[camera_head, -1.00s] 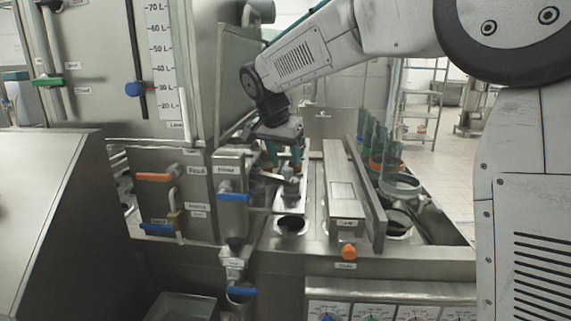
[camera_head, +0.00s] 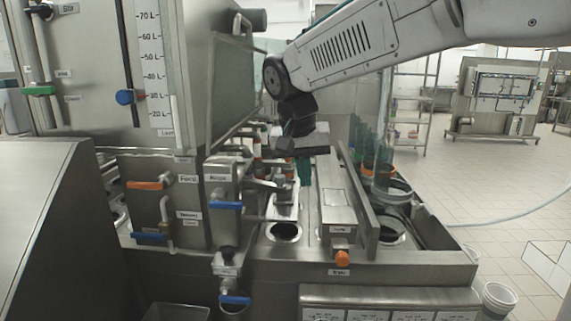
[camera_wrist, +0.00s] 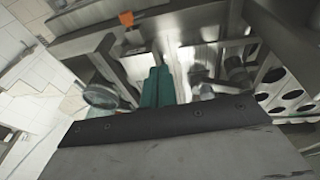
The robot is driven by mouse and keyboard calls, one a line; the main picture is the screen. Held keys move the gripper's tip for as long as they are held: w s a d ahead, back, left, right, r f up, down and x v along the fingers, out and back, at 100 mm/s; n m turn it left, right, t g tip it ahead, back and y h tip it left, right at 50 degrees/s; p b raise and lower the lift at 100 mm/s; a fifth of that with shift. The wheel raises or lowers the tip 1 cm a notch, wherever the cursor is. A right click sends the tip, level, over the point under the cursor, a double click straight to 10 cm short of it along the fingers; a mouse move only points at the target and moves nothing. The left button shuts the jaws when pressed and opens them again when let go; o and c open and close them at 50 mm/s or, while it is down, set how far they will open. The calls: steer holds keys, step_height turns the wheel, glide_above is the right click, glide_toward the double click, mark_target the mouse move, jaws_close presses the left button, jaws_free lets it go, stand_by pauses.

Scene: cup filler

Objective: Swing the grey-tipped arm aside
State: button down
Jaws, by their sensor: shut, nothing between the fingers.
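A metal arm with a grey tip (camera_head: 284,186) reaches over the filling strip, above a round dark opening (camera_head: 284,231). In the wrist view, a grey cylindrical fitting (camera_wrist: 236,70) that looks like this tip lies right of my fingers. My gripper (camera_head: 304,178) points down just right of the grey tip, beside the long metal cover. Its teal fingers (camera_wrist: 157,74) are together with nothing between them. A small gap seems to separate them from the tip, but contact is hard to judge. My wrist hides part of the machine behind.
A long metal cover (camera_head: 338,204) with an orange knob (camera_head: 343,258) stands right of the strip. Stacked cups (camera_head: 364,140) stand beyond it. Blue-handled (camera_head: 226,205) and orange-handled valves (camera_head: 146,185) are at left. Orange-marked fittings (camera_head: 257,150) are behind. Tiled floor (camera_head: 500,185) lies right.

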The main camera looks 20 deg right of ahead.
steer(key=s+d+f+n+g+y, duration=0.1)
steer(key=s+d+f+n, duration=0.15)
steer(key=s, duration=0.95)
steer(key=s+d+f+n+y, duration=0.15)
steer(key=s+d+f, duration=0.25)
steer(key=s, duration=0.7)
steer(key=w+r+m+g+y, duration=0.1)
steer(key=w+r+m, duration=0.3)
steer(key=w, duration=1)
steer(key=w+r+m+g, duration=0.1)
steer(key=w+r+m, duration=0.25)
steer(key=w, duration=1.05)
steer(key=w+r+m+y, duration=0.1)
steer(key=w+r+m, duration=0.3)
steer(key=w, duration=1)
steer(key=shift+n, duration=0.25)
steer(key=s+a+f, duration=0.1)
steer(key=f, duration=0.2)
steer(key=s+a+f, duration=0.1)
steer(key=a+f, duration=0.1)
steer(key=f, duration=0.1)
steer(key=s+a+f, duration=0.1)
steer(key=a+f, duration=0.1)
steer(key=f, duration=0.1)
steer(key=shift+s+f, duration=0.15)
steer(key=shift+s+a, duration=0.15)
steer(key=shift+a, duration=0.05)
